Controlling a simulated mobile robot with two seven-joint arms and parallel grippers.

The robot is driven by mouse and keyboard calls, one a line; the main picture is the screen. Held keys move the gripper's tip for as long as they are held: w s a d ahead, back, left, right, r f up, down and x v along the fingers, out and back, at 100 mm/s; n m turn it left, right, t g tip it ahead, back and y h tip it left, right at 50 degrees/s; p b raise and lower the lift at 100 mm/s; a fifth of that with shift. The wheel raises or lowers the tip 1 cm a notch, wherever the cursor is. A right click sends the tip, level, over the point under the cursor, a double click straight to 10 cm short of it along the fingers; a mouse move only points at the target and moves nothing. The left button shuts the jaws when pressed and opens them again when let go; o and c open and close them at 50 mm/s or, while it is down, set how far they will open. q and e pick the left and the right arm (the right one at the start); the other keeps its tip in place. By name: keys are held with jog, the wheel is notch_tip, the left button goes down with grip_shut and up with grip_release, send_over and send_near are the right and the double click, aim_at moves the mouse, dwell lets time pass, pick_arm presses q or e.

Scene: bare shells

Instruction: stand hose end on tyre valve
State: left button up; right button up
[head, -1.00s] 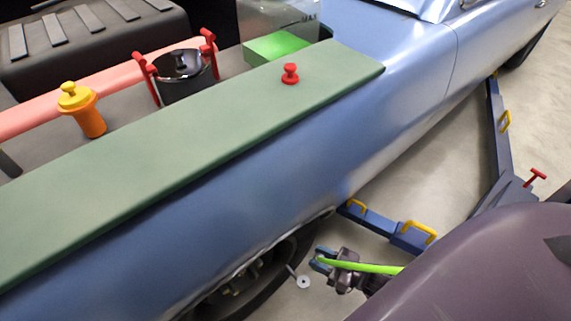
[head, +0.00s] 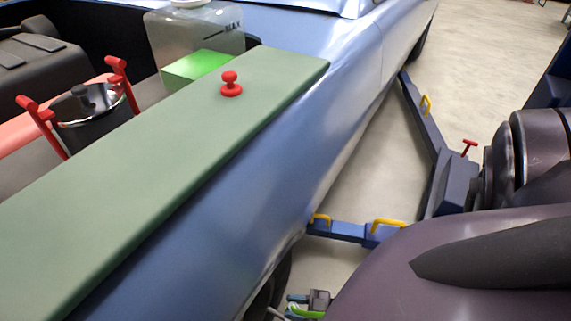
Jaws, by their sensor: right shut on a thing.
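My right gripper (head: 294,307) shows at the bottom edge of the head view, beside the car's wheel. It is shut on the bright green hose (head: 308,312), only a short piece of which shows. The dark tyre (head: 265,298) is just left of the gripper, mostly cut off by the bottom edge and hidden under the blue fender. A thin grey stem (head: 276,313), perhaps the valve, shows between tyre and gripper. I cannot tell whether the hose end touches it. My left gripper is out of view.
A green mat (head: 150,170) with a red knob (head: 231,84) lies along the fender. A blue lift arm (head: 345,231) with yellow handles reaches under the car just beyond the gripper. My own dark arm fills the lower right. Bare floor (head: 375,165) lies beyond the lift arm.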

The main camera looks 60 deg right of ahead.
notch_tip(320, 180, down, 3)
jog(key=shift+s+r+b, duration=0.1)
jog(key=shift+s+b, duration=0.05)
jog(key=shift+b, duration=0.3)
notch_tip(320, 180, down, 4)
jog(key=shift+r+b, duration=0.2)
jog(key=shift+b, duration=0.95)
jog(key=shift+f, duration=0.15)
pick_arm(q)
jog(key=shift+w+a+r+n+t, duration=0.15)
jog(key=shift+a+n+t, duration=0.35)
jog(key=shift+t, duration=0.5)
pick_arm(e)
jog(key=shift+w, duration=0.2)
jog(key=shift+f, duration=0.1)
jog(key=o, duration=1)
